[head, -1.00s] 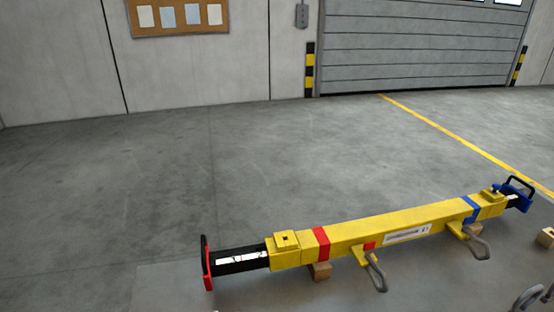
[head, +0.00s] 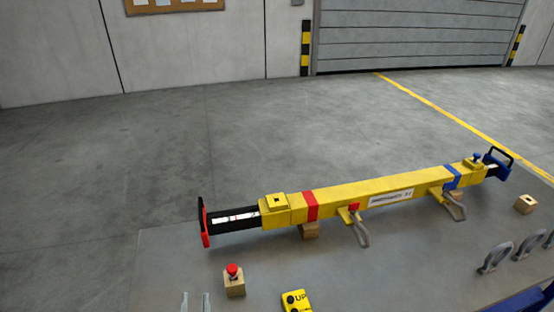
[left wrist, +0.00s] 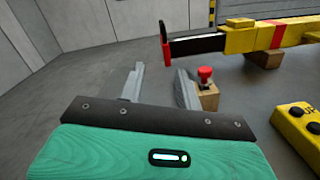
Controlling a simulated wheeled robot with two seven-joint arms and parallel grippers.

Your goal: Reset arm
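My left gripper (head: 195,302) shows only by its fingertips at the bottom edge of the head view, left of centre. In the left wrist view my left gripper (left wrist: 158,85) has its two grey fingers spread apart with nothing between them. A red-topped pin on a wooden block (head: 234,282) stands just right of the fingers; it also shows in the left wrist view (left wrist: 207,92), beyond the right finger.
A long yellow beam (head: 350,196) with a red end handle (head: 205,222) and a blue end handle (head: 498,164) rests on wooden blocks on the grey table (head: 160,270). A yellow pendant (head: 296,301) lies in front. Grey shackles (head: 497,257) and a small block (head: 525,205) are at right.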

